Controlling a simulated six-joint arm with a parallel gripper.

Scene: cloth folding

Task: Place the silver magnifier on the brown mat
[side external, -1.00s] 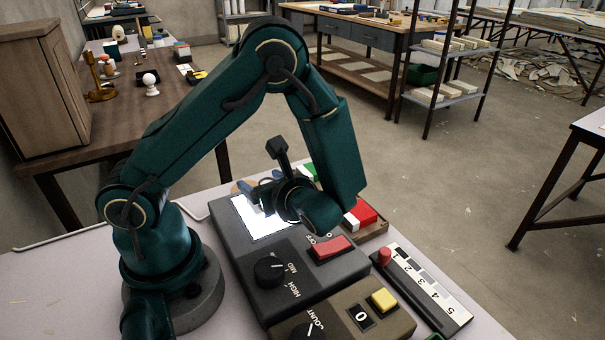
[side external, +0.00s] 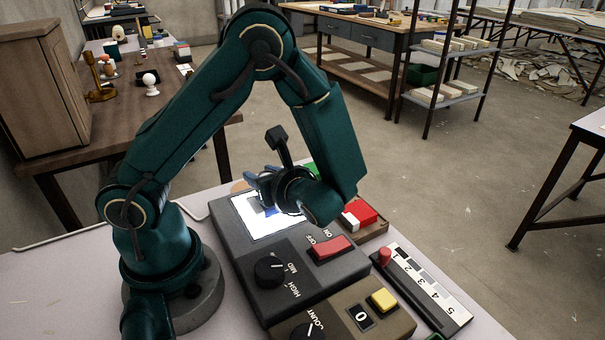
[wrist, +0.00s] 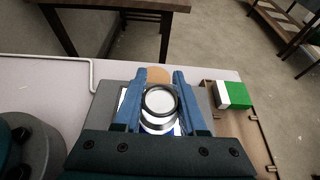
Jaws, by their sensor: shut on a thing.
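The silver magnifier (wrist: 159,101), a round clear lens in a dark and silver rim, sits between the blue fingers of my gripper (wrist: 158,80) in the wrist view. My gripper is shut on it. The brown mat (wrist: 158,73), a tan disc, shows just beyond the fingertips, partly hidden by them. In the side view my gripper (side external: 260,181) hangs above the far end of a lit panel, and I cannot make out the magnifier clearly there. A sliver of the brown mat (side external: 239,187) shows behind the panel, left of the fingers.
The grey box with a lit white panel (side external: 252,222), a knob and a red switch (side external: 332,248) lies under my gripper. A wooden tray (side external: 373,231) with red-white and green-white blocks (wrist: 236,95) is on the right. A slider strip (side external: 428,290) and counter box (side external: 345,318) stand nearer.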

